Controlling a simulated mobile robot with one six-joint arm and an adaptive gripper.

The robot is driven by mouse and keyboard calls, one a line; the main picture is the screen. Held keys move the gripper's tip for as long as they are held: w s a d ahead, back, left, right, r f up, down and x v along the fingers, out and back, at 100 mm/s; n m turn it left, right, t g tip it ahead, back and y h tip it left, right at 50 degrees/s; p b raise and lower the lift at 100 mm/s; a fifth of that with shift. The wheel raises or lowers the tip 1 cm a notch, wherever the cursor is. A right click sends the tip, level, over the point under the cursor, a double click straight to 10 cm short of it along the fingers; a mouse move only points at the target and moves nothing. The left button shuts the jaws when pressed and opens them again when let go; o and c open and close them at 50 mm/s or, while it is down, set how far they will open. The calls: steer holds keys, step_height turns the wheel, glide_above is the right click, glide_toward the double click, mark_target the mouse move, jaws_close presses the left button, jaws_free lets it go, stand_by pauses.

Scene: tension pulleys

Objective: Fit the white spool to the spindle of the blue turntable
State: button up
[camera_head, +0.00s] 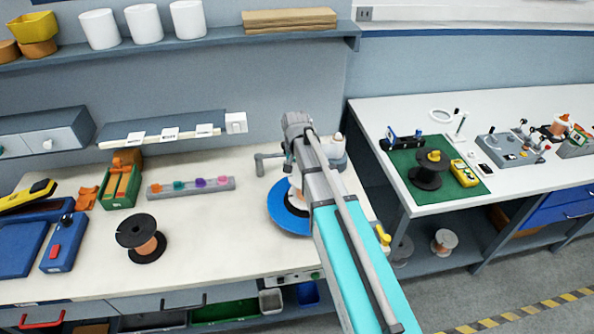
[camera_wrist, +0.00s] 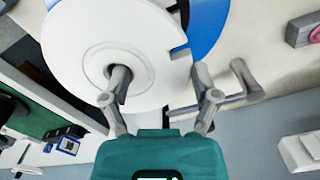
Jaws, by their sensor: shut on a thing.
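The white spool fills the upper left of the wrist view (camera_wrist: 85,70), with a round central hole and a notch in its rim. My gripper (camera_wrist: 162,75) is shut on it; one finger reaches over the hole and the other lies by the rim. I cannot tell how deep the fingers go. The blue turntable (camera_head: 280,212) stands on the left bench, partly hidden by my arm; part of its disc shows behind the spool in the wrist view (camera_wrist: 208,22). In the head view the spool is mostly hidden by my arm. The spindle is hidden.
A grey crank (camera_head: 268,162) stands behind the turntable. A black spool (camera_head: 142,238) and a rail of coloured pegs (camera_head: 190,187) are to the left. The bench between the black spool and the turntable is clear. A second bench (camera_head: 440,110) stands at right.

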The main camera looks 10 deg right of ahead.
stand_by(0.3)
steer(key=o, duration=1.2)
steer(key=shift+c, duration=0.2)
steer(key=s+d+n, duration=0.2)
steer(key=s, duration=0.6)
steer(key=s+d+n, duration=0.1)
steer(key=s+n, duration=0.1)
steer(key=s, duration=0.7)
steer(key=shift+s+d, duration=0.3)
steer(key=shift+d, duration=0.05)
